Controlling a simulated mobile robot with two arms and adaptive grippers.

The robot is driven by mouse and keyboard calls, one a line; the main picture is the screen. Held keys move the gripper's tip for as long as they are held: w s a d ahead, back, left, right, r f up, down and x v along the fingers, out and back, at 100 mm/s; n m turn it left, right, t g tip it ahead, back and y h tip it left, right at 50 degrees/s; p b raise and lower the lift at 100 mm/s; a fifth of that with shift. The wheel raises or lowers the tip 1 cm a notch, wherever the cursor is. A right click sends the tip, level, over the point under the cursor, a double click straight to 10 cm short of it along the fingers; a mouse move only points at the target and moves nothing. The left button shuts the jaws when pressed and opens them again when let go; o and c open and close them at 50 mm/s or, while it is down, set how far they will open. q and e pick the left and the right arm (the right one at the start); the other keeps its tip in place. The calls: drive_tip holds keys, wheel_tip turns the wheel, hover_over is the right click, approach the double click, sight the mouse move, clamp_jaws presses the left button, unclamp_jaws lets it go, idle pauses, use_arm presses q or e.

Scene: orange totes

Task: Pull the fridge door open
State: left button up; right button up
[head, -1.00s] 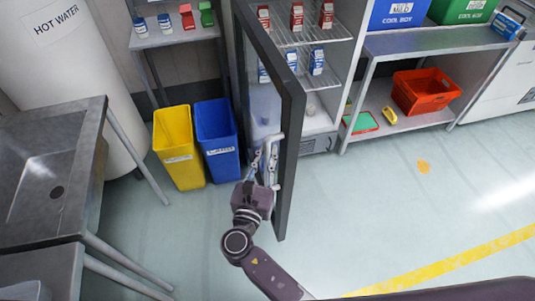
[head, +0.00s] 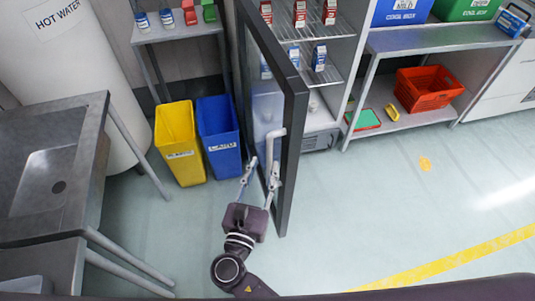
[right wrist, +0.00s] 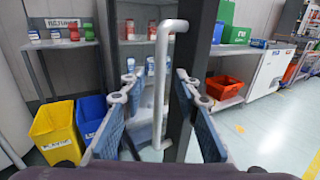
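The fridge door (head: 275,100) stands swung wide open, seen nearly edge-on, with a dark frame and a glass pane. Its pale bar handle (head: 271,160) is on the side facing left. My right gripper (head: 262,168) is open at the handle, with one finger to its left and the other overlapping it in the head view. In the right wrist view the handle (right wrist: 160,90) stands upright between the spread fingers (right wrist: 158,84), and neither finger visibly clamps it. My left gripper is not in view.
The fridge shelves (head: 312,70) hold red and blue cartons. Yellow (head: 178,145) and blue (head: 218,138) bins stand left of the door. A metal sink table (head: 50,180) is at left. The floor right of the door is clear.

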drive_tip(key=v, duration=0.5)
drive_tip(key=shift+s, duration=0.15)
